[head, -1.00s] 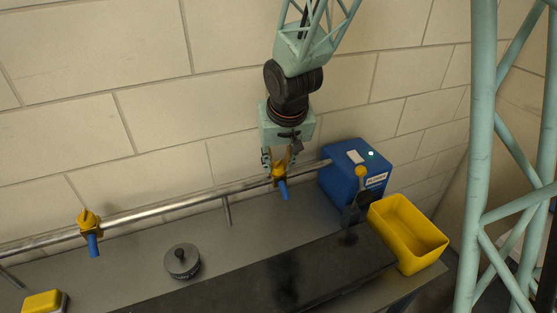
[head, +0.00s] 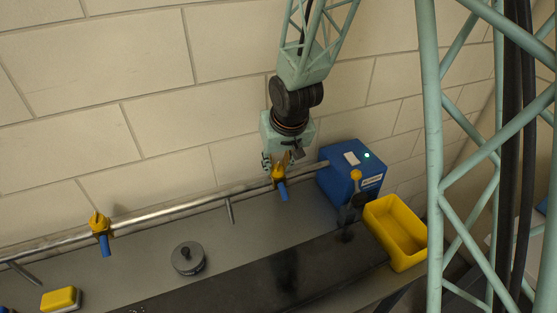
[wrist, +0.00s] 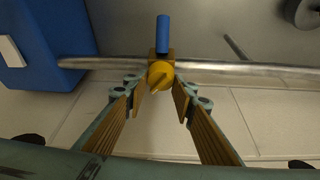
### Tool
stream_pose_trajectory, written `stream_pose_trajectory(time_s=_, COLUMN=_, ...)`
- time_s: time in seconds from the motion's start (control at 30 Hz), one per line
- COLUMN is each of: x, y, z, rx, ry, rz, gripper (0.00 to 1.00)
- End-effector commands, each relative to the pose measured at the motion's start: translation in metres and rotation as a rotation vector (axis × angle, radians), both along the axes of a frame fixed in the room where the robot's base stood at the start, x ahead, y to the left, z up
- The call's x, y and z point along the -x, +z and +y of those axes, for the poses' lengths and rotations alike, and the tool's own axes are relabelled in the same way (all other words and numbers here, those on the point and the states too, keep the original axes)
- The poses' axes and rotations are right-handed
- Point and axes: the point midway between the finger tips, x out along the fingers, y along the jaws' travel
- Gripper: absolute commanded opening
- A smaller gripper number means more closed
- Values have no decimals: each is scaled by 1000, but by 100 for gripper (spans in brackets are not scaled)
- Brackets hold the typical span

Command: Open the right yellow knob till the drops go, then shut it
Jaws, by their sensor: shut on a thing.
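The right yellow knob (head: 278,173) sits on a metal pipe (head: 170,212) by the wall, with a blue spout (head: 283,192) under it. My gripper (head: 276,163) is at this knob from above. In the wrist view the knob (wrist: 160,75) shows between my two fingers (wrist: 160,92), which are shut on it. Its ridge lies slantwise there, and the blue spout (wrist: 162,34) points away from me. No drops can be made out at the spout. The left yellow knob (head: 100,223) with its own blue spout (head: 105,246) is farther left on the pipe.
A blue box (head: 347,180) with a green light stands at the pipe's right end. A yellow bin (head: 397,240) is right of it. A dark round disc (head: 188,258) and a yellow block (head: 61,298) lie on the grey bench (head: 135,273).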

Motion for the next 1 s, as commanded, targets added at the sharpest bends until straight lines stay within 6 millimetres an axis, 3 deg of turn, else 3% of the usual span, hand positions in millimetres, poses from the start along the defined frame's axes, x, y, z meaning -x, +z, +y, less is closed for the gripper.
stream_pose_trajectory(time_s=1.0, x=3, y=2, z=0, rx=3, ry=75, rz=1, gripper=14)
